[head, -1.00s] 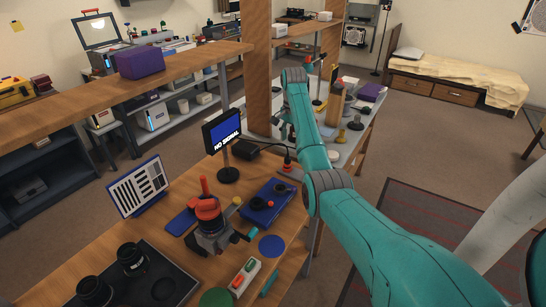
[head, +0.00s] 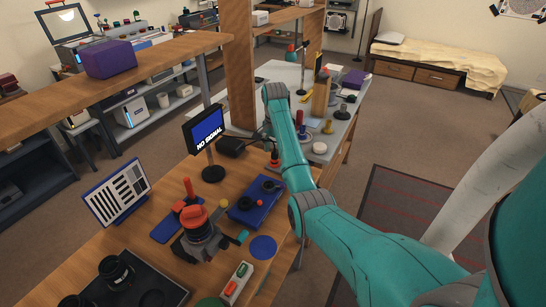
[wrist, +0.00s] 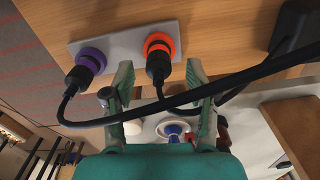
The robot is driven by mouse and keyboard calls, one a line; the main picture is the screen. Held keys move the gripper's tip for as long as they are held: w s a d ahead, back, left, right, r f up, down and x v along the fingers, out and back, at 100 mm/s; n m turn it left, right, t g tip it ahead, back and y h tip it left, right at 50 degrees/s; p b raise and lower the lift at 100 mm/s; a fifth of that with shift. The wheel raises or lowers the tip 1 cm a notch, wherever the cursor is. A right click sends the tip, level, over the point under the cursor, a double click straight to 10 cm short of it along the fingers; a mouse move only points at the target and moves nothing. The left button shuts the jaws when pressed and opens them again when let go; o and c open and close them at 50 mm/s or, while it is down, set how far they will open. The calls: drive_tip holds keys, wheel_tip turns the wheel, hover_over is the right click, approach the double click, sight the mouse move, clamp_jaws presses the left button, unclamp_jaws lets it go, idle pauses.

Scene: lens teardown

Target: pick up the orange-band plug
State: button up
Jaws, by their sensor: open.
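The orange-band plug (wrist: 158,48) is a dark plug with a bright orange ring, seated in a grey plate (wrist: 120,47) in the wrist view. A black cable leaves its near end. My gripper (wrist: 158,76) is open, with one finger on each side of this plug's near end. A gap shows between the plug and each finger. The purple-band plug (wrist: 88,64) sits in the same plate, just left of my left finger. In the head view my arm hides my gripper, and I cannot clearly make out the plugs.
Black cables (wrist: 235,85) cross in front of my fingers. A black box (head: 230,145) stands on the wooden bench by the monitor (head: 205,127). A blue device (head: 257,200) and an orange-topped device (head: 198,222) are nearby. A grey table (head: 345,130) with several items stands behind.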

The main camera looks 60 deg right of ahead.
sight(275, 159)
drive_tip(key=shift+s+a+f, duration=0.1)
drive_tip(key=shift+s+f, duration=0.05)
drive_tip(key=shift+f, duration=1.15)
clamp_jaws()
